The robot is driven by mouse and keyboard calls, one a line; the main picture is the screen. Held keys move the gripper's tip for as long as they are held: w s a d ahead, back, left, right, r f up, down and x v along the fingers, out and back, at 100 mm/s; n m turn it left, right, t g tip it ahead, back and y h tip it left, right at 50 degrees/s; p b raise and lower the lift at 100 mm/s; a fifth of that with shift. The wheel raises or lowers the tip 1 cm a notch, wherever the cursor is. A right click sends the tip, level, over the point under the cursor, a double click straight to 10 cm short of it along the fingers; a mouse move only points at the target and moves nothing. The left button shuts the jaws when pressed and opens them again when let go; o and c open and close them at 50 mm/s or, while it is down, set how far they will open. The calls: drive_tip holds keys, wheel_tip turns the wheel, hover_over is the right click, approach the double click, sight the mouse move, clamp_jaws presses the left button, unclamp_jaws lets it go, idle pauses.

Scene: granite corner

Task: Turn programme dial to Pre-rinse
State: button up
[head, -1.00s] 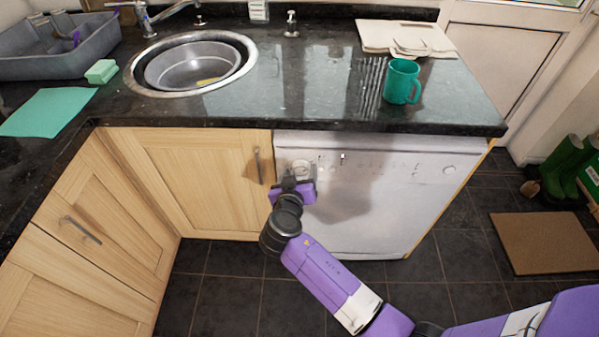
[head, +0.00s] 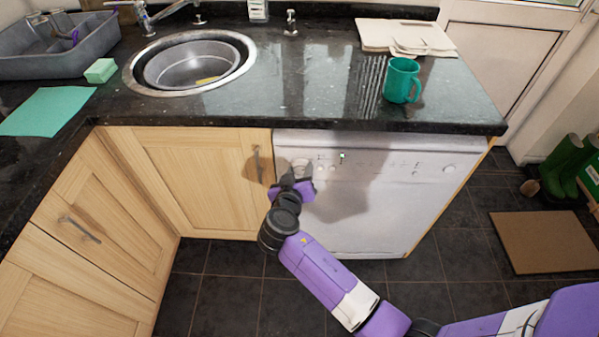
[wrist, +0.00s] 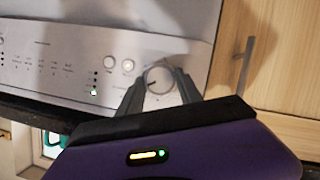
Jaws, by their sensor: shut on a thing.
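The dishwasher (head: 375,215) has a white front with a control panel along its top. The round programme dial (wrist: 160,79) is at one end of the panel, beside the wooden cupboard door; it also shows in the head view (head: 300,164). My gripper (wrist: 160,88) is shut on the dial, with one finger on each side of its rim. A short dark mark shows on the dial's face. The programme labels are too small to read, so I cannot tell which one the dial points to.
Two round buttons (wrist: 119,64) sit next to the dial, and a small green light (wrist: 94,92) glows on the panel. The cupboard door's handle (wrist: 244,65) is close beside my gripper. The granite worktop (head: 320,100) overhangs the panel.

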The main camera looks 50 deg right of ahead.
drive_tip(key=n, duration=0.1)
drive_tip(key=n+g+h+b, duration=0.1)
drive_tip(key=n+h+b, duration=0.1)
drive_tip(key=n, duration=0.1)
drive_tip(key=shift+w+a+f, duration=0.15)
drive_tip(key=shift+w+f, duration=0.05)
drive_tip(key=shift+f, duration=0.1)
drive_tip(key=n+g+h+b, duration=0.1)
drive_tip(key=n+h+b, duration=0.1)
drive_tip(key=n, duration=0.2)
drive_tip(key=shift+n+h, duration=0.3)
idle(0.3)
drive_tip(key=o, duration=1.4)
drive_tip(key=shift+a, duration=0.1)
drive_tip(key=shift+b+v, duration=0.4)
drive_tip(key=shift+v, duration=3.45)
